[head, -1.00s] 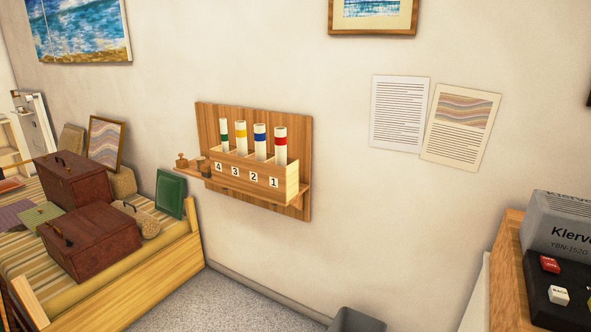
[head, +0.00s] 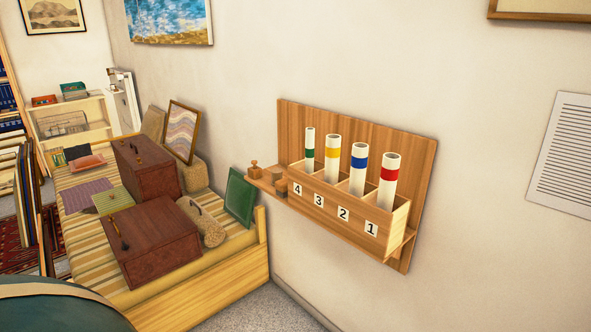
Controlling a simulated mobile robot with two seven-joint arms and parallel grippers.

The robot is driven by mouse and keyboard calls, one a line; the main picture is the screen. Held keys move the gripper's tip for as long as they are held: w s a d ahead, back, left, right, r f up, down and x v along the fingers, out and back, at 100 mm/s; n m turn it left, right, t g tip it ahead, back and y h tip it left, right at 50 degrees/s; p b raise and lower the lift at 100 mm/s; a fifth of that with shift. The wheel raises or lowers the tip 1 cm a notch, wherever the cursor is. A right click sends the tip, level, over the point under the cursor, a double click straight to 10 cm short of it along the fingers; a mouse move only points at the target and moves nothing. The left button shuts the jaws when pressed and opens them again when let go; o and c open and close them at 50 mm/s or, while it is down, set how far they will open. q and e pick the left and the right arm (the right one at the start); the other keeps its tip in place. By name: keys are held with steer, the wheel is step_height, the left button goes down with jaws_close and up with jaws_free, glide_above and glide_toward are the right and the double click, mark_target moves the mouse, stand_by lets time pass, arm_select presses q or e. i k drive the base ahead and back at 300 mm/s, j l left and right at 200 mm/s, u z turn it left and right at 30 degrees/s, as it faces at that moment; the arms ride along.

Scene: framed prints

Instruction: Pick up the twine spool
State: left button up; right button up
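I cannot pick out the twine spool with certainty. A tan, rough-textured rounded thing (head: 207,225) lies on the striped bench beside the front brown case; I cannot tell whether it is twine. A small brown wooden piece (head: 281,187) and a knobbed wooden piece (head: 254,169) stand on the little ledge left of the numbered wall rack. Neither of my grippers shows in the head view.
The bench (head: 225,270) holds brown cases (head: 160,240), a green panel (head: 240,197) and a framed print (head: 181,131). The wall rack (head: 325,205) holds banded tubes. A dark teal rounded shape (head: 60,306) fills the near left corner. Grey floor shows before the bench.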

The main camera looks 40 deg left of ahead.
mark_target(276, 172)
steer(key=i+j+z, duration=0.1)
steer(key=j, duration=0.25)
steer(key=i+j+z, duration=0.1)
steer(key=i+j, duration=0.15)
steer(key=i+j+z, duration=0.1)
steer(key=j, duration=0.35)
steer(key=i+j+z, duration=0.15)
steer(key=j, duration=0.35)
steer(key=j+z, duration=0.15)
steer(key=j, duration=0.4)
steer(key=j+z, duration=0.1)
steer(key=j, duration=0.45)
steer(key=k+j+z, duration=0.15)
steer(key=j, duration=0.35)
steer(key=k+j, duration=0.2)
steer(key=j, duration=0.15)
steer(key=k+j, duration=0.2)
steer(key=j, duration=0.15)
steer(key=i+l, duration=0.35)
steer(key=i+z, duration=0.05)
